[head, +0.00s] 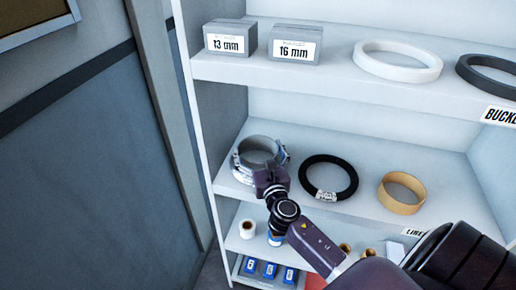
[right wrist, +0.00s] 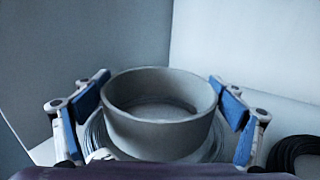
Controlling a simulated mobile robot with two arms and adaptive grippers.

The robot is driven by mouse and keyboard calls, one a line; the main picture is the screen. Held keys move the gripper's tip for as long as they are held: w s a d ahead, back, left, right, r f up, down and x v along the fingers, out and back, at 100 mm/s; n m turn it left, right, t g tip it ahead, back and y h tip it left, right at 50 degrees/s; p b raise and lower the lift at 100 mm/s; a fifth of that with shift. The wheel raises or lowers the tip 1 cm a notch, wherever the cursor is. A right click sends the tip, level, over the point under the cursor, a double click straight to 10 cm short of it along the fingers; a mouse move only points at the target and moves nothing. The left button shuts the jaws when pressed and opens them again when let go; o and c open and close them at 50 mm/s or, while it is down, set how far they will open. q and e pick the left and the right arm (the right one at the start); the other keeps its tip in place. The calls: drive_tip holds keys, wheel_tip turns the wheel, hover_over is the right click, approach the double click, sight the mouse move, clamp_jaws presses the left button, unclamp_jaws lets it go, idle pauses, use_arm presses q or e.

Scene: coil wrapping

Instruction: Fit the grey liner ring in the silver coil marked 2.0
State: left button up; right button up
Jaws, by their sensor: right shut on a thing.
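The grey liner ring (right wrist: 158,132) is a wide, open band in the right wrist view. My right gripper (head: 261,154) is over the left end of the middle shelf, with its blue-padded fingers on either side of the ring, shut on it. A silver coil (right wrist: 91,140) of thin loops lies around and below the ring's lower part. The ring is upright and looks roughly centred over the coil. I cannot tell how deep it sits. A white patch shows at the coil's front, but no 2.0 mark can be read. My left gripper is not in view.
A black coil (head: 350,180) with a label lies right of my gripper, then a tan ring (head: 386,199). The upper shelf holds boxes marked 13 mm (head: 229,44) and 16 mm (head: 294,47) and a white ring (head: 398,75). The shelf's side wall (head: 225,120) is close on the left.

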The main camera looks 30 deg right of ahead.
sight(263, 167)
drive_tip(key=shift+f+b, duration=1.15)
drive_tip(key=shift+f, duration=0.15)
drive_tip(key=o, duration=1)
drive_tip(key=shift+c, duration=0.2)
drive_tip(key=shift+s+a+f, duration=0.1)
drive_tip(key=shift+s+f, duration=0.05)
drive_tip(key=shift+s+a+f, duration=0.1)
drive_tip(key=shift+s, duration=0.2)
drive_tip(key=v, duration=1.1)
drive_tip(key=shift+r, duration=0.35)
